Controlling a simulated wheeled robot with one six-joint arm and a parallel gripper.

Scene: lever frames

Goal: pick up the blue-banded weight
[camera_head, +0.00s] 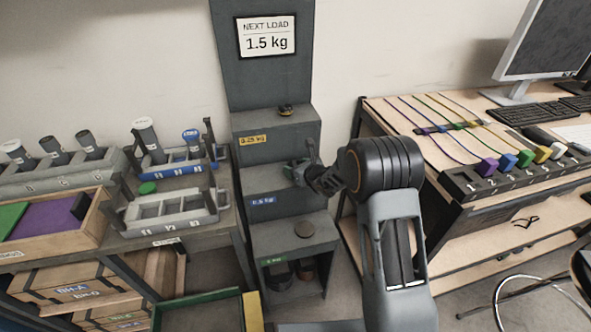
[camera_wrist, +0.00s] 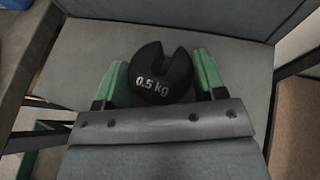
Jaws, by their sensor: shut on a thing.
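A black slotted weight marked 0.5 kg (camera_wrist: 160,72) sits between the green fingers of my gripper (camera_wrist: 161,84) in the wrist view. Its slot opens away from the gripper, and no blue band shows on it. My gripper (camera_head: 298,172) is shut on this weight, over the middle step of the grey stand (camera_head: 268,205). In the head view the gripper mostly hides the weight. I cannot tell whether it touches the step.
A sign (camera_head: 266,37) reads NEXT LOAD 1.5 kg. A bench with trays (camera_head: 172,212) stands left; a desk (camera_head: 455,215) stands right.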

